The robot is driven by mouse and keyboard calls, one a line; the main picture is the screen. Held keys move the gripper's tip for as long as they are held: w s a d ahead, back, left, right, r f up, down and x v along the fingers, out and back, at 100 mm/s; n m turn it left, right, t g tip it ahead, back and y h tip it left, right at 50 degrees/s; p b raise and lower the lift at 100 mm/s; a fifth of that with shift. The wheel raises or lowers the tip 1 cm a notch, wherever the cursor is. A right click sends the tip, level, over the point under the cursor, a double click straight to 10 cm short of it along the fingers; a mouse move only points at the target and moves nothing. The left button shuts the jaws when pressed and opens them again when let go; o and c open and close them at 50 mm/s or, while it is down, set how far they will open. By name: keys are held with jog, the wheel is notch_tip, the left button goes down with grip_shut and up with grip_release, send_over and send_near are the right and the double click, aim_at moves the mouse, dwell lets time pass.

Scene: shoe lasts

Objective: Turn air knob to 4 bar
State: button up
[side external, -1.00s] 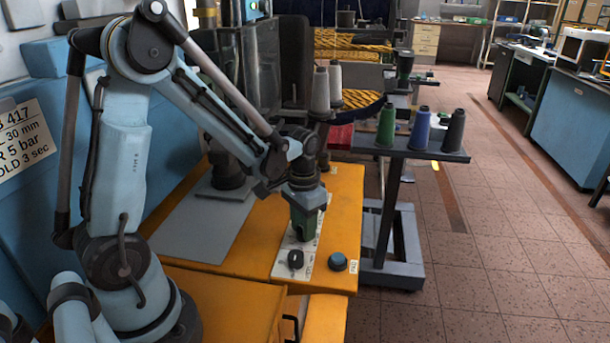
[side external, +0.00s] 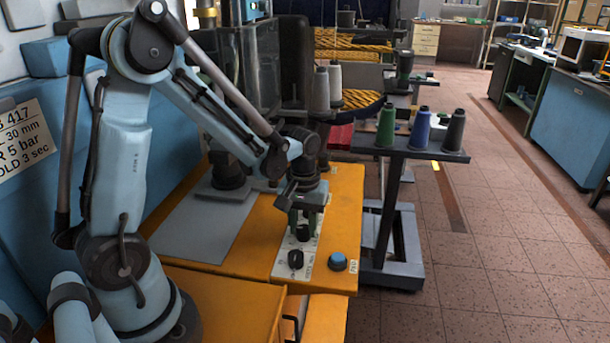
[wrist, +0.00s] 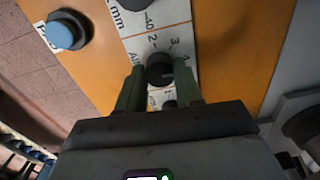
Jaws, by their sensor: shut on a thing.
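The dark round air knob (wrist: 160,70) sits on a white scale plate (wrist: 165,42) with printed 2, 3 and a partly seen 4. It also shows in the side external view (side external: 303,234), under my gripper (side external: 306,218). In the wrist view the green fingers of my gripper (wrist: 160,88) stand on either side of the knob, shut on it. A small pale mark shows on the knob, towards the right; the exact reading cannot be told. A wall sign (side external: 22,140), cut off at the left, reads "5 bar" among its lines.
A second dark knob (side external: 295,259), beside a mm scale in the wrist view, and a blue button (side external: 338,262) are close by on the orange bench top (side external: 240,250). A grey plate (side external: 205,228) lies left. A cart with thread cones (side external: 421,128) stands right.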

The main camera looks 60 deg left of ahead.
aim_at(303, 229)
jog(key=shift+n, duration=0.3)
jog(key=o, duration=1)
jog(key=shift+o, duration=0.2)
jog(key=shift+r, duration=0.1)
notch_tip(303, 229, up, 12)
dwell(0.5)
